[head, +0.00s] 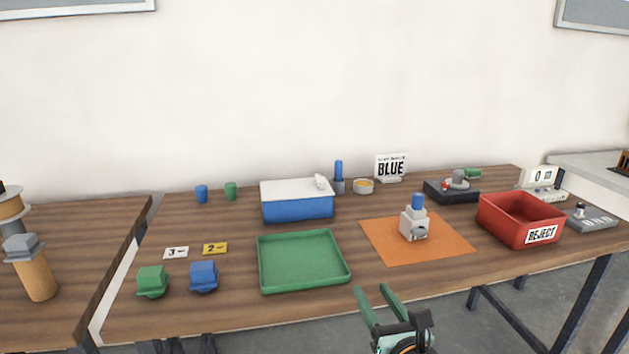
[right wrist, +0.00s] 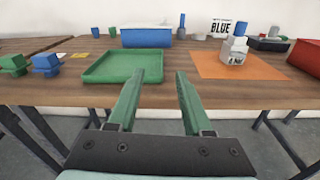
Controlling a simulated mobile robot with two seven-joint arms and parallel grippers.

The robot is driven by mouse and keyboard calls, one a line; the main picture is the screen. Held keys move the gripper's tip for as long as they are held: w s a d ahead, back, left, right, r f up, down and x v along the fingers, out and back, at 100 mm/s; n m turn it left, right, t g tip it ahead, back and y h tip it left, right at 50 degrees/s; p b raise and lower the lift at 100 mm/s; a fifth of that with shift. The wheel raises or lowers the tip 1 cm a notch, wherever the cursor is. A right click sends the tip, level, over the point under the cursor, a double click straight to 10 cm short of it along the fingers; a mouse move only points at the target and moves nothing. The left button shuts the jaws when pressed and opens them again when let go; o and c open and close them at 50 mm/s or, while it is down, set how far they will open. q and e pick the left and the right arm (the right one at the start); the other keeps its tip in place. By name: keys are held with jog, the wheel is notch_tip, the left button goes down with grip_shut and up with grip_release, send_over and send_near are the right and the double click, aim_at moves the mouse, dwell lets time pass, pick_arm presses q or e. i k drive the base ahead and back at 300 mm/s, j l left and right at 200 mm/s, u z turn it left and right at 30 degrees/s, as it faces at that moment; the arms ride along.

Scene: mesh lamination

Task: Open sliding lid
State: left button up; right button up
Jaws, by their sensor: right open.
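A blue box (head: 297,208) with a white sliding lid (head: 290,188) stands toward the back of the table, behind the green tray. The lid covers its top, and a small white handle (head: 320,182) sits near the lid's right end. The blue box also shows at the top of the right wrist view (right wrist: 146,39). My right gripper (head: 377,298) is open and empty in front of the table's front edge, well short of the box. Its two green fingers also show in the right wrist view (right wrist: 158,78). My left gripper is not in view.
The green tray (head: 303,289) lies between the front edge and the box. An orange mat (head: 450,250) with a grey-white device (head: 414,226) lies to the right, beside a red reject bin (head: 520,219). Green (head: 152,281) and blue (head: 203,276) blocks stand front left.

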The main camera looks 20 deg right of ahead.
aim_at(316, 186)
jog(key=i+l, duration=0.15)
jog(key=i, duration=0.25)
jog(key=i+l, duration=0.15)
jog(key=i, duration=0.25)
jog(key=i+l, duration=0.1)
jog(key=i, duration=0.25)
